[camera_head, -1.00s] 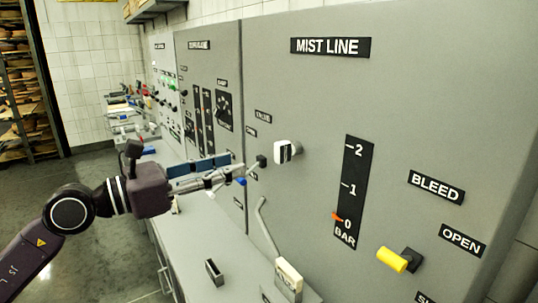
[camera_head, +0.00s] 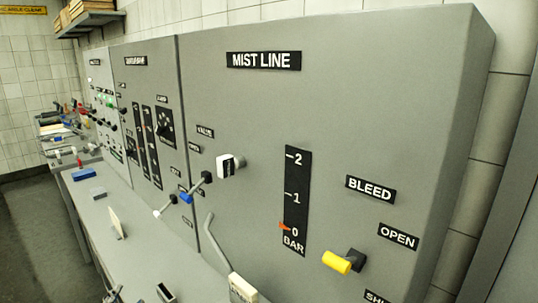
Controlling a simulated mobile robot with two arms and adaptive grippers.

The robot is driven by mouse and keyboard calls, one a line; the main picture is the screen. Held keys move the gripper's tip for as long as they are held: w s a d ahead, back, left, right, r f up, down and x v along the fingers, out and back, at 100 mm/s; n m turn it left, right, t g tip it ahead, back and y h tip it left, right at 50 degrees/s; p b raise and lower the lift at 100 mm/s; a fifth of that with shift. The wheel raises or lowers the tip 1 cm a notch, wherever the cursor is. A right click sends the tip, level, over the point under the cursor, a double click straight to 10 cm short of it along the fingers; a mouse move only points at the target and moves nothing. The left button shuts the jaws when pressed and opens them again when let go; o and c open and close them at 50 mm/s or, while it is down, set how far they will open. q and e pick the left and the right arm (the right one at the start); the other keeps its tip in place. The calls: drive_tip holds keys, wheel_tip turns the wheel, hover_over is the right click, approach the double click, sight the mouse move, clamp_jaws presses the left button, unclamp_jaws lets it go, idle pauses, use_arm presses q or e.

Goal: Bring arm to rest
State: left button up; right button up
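The grey MIST LINE panel (camera_head: 380,120) fills most of the view. On it are a white valve knob (camera_head: 229,166), a blue-tipped lever (camera_head: 186,197) beside it, and a white-tipped lever (camera_head: 163,209) lower left. A yellow BLEED handle (camera_head: 338,262) points left, away from the OPEN label (camera_head: 398,236). The red pointer (camera_head: 285,226) on the BAR gauge (camera_head: 296,200) stands near 0.
A grey counter (camera_head: 135,262) runs along the foot of the panels. On it are a blue block (camera_head: 83,174), an upright cream plate (camera_head: 117,222) and a small dark open box (camera_head: 166,292). A cream-headed grey lever (camera_head: 243,289) stands at the bottom. Floor shows at far left.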

use_arm(q)
drive_tip(key=s+d+f+n+g+h, duration=0.15)
drive_tip(key=s+d+f+g, duration=0.25)
drive_tip(key=s+f, duration=0.4)
drive_tip(key=s+d+f+n+g+h, duration=0.1)
drive_tip(key=s+d+f+n+g, duration=0.2)
drive_tip(key=s+f, duration=0.45)
drive_tip(key=s+d+f+n+g+h, duration=0.1)
drive_tip(key=s+d+f+g+h, duration=0.1)
drive_tip(key=s+d+f+g, duration=0.45)
drive_tip(key=s+a+f, duration=0.1)
drive_tip(key=s+f, duration=0.1)
drive_tip(key=f, duration=1.1)
drive_tip(key=s+a+f, duration=0.2)
drive_tip(key=f, duration=1)
drive_tip(key=s+a+f, duration=0.3)
drive_tip(key=s+f, duration=1.4)
drive_tip(key=shift+s+f+m+g+y, duration=0.3)
drive_tip(key=shift+f+m+g+y, duration=0.05)
drive_tip(key=shift+c, duration=0.4)
